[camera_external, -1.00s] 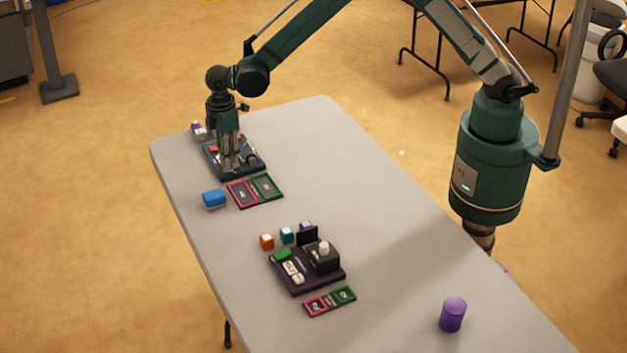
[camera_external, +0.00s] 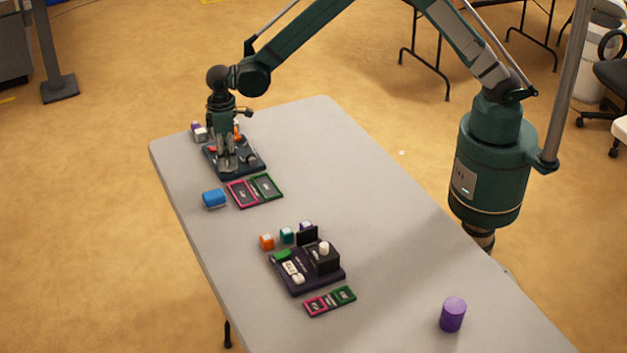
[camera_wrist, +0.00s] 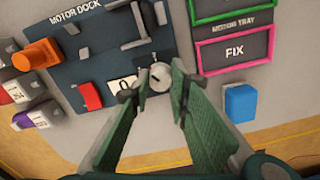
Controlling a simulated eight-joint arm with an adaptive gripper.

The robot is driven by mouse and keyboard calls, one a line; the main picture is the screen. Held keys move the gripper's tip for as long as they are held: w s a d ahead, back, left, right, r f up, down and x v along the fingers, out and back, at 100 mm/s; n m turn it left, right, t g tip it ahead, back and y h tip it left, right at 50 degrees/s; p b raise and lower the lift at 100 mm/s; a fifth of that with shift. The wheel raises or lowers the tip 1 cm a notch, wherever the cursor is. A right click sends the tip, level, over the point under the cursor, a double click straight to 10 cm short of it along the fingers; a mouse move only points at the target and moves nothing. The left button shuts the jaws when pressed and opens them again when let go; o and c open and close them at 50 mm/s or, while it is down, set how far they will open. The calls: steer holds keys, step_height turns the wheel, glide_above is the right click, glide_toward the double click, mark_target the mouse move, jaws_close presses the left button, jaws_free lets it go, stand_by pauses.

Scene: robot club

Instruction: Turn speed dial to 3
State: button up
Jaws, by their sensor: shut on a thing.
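The motor dock panel (camera_external: 258,172) is a dark board at the far end of the table. In the wrist view its round grey dial (camera_wrist: 160,77) sits between my fingertips, with a pointer mark on it. A white plate (camera_wrist: 123,87) beside the dial seems to read 0. My gripper (camera_wrist: 157,80) is shut on the dial, one finger on each side; in the external view my gripper (camera_external: 227,168) points down at the board. The dial's scale is not readable.
A red block (camera_wrist: 90,96) is on the panel, left of the dial. Orange, white and purple pieces (camera_wrist: 36,55) stand at its side. Pink and green motor trays (camera_external: 255,190) and a blue block (camera_external: 214,198) lie nearby. A second panel (camera_external: 290,284) stands nearer the camera.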

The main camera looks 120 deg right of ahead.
steer(key=m+b, duration=0.1)
steer(key=m, duration=0.4)
steer(key=shift+m, duration=0.4)
steer(key=m, duration=0.5)
steer(key=shift+b, duration=0.3)
steer(key=m, duration=0.7)
steer(key=shift+b, duration=0.3)
steer(key=o, duration=0.9)
steer(key=shift+s, duration=0.1)
steer(key=shift+r, duration=0.1)
steer(key=shift+s+r, duration=0.1)
steer(key=shift+r, duration=5.8)
